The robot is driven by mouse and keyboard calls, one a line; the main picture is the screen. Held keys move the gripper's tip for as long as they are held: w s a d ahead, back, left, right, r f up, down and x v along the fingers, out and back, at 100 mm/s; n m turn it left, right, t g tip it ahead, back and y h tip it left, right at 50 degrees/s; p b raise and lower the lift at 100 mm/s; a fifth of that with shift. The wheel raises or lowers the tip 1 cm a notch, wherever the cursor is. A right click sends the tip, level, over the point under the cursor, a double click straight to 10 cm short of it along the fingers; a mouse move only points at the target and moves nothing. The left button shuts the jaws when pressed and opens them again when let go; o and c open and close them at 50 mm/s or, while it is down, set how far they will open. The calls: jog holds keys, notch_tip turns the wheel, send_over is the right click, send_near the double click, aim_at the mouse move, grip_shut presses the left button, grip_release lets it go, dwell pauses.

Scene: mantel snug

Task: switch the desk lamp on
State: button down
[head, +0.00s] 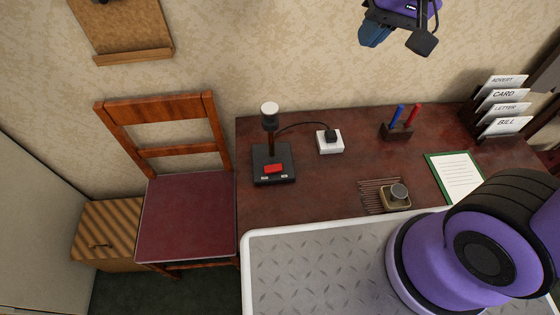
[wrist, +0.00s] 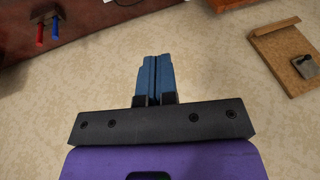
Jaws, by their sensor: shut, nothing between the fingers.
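The desk lamp (head: 270,125) stands at the left end of the dark red desk in the head view, with a short stem and a white-topped head. Its black base (head: 273,165) carries a red switch (head: 273,169) on the front part. A black cord runs from the lamp to a plug in a white socket box (head: 330,144). I cannot tell whether the lamp is lit. My gripper (head: 374,36) is high in front of the wall, up and right of the lamp and well apart from it. Its blue fingers (wrist: 154,76) are shut and empty in the wrist view.
A pen holder (head: 397,132) with a blue and a red pen, a green-edged paper (head: 457,178), a letter rack (head: 500,110) and a small knobbed block (head: 396,195) are on the desk. A chair (head: 186,218) stands left. A cork board (head: 122,28) hangs above.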

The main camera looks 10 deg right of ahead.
jog(key=w+a+f+g, duration=0.1)
jog(key=w+a+f, duration=0.2)
jog(key=a+f, duration=0.8)
jog(key=h, duration=0.4)
send_over(280, 165)
jog(key=s+a, duration=0.1)
jog(key=s, duration=0.3)
jog(key=s+a+f+x, duration=0.1)
jog(key=s+x, duration=0.2)
jog(key=x, duration=1.2)
jog(key=shift+f+t, duration=0.5)
jog(key=shift+f, duration=0.1)
jog(key=shift+m, duration=0.3)
jog(key=x, duration=1.2)
jog(key=shift+s+d+f, duration=0.15)
jog(key=shift+s+f, duration=0.1)
jog(key=shift+s, duration=0.1)
jog(key=shift+d+f, duration=0.1)
jog(key=shift+f, duration=0.7)
